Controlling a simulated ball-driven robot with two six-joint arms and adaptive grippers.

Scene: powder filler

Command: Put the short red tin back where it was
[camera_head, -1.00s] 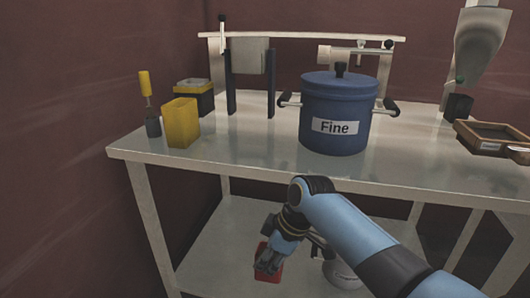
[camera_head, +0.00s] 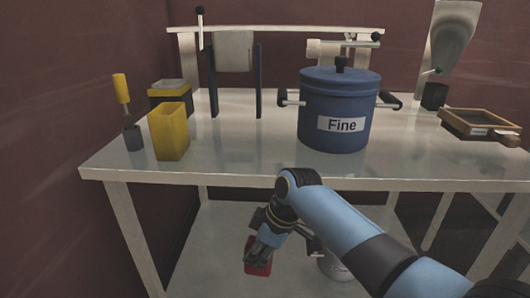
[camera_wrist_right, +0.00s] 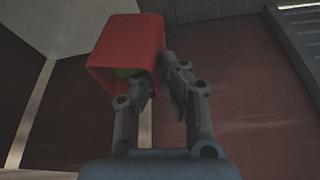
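The short red tin (camera_head: 258,268) is below the tabletop, over the lower shelf, at the end of my right arm. My right gripper (camera_head: 261,250) is on it and partly covers it. In the right wrist view the red tin (camera_wrist_right: 128,45) is tilted at the fingertips of the right gripper (camera_wrist_right: 155,80), its open end towards the camera with something green inside. One finger reaches to the tin's opening and the other lies along its outer side, so the gripper looks shut on its wall. My left gripper is not in view.
The table (camera_head: 240,170) carries a blue pot labelled Fine (camera_head: 335,108), a yellow box (camera_head: 170,132), a yellow-and-black container (camera_head: 172,95) and a wooden-framed tray (camera_head: 480,122). A pale labelled container (camera_head: 333,267) stands right of the tin on the lower shelf (camera_head: 215,235).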

